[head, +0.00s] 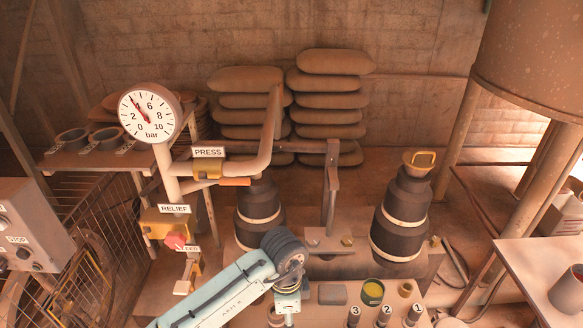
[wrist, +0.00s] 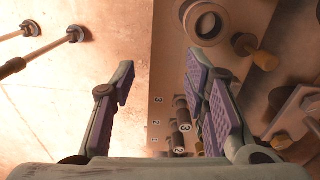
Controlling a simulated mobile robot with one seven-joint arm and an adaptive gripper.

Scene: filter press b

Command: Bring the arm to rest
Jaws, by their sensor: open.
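My arm (head: 225,292), pale blue, reaches in from the bottom edge of the head view to a dark joint near the middle. Past that joint a short pale blue part points down in front of the bench, and my fingers are not clear there. In the wrist view my gripper (wrist: 162,80) is open, with purple pads apart and nothing between them. Beneath it, the numbered bench edge shows between and behind the fingers. I see no contact between the fingers and anything.
Numbered dark handles (head: 384,316) stand at the bench front, close right of my arm. Two black banded cylinders (head: 400,215) stand behind. A pressure gauge (head: 149,114), a PRESS valve (head: 208,168) and a red RELIEF knob (head: 175,241) are left. A table (head: 530,262) is right.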

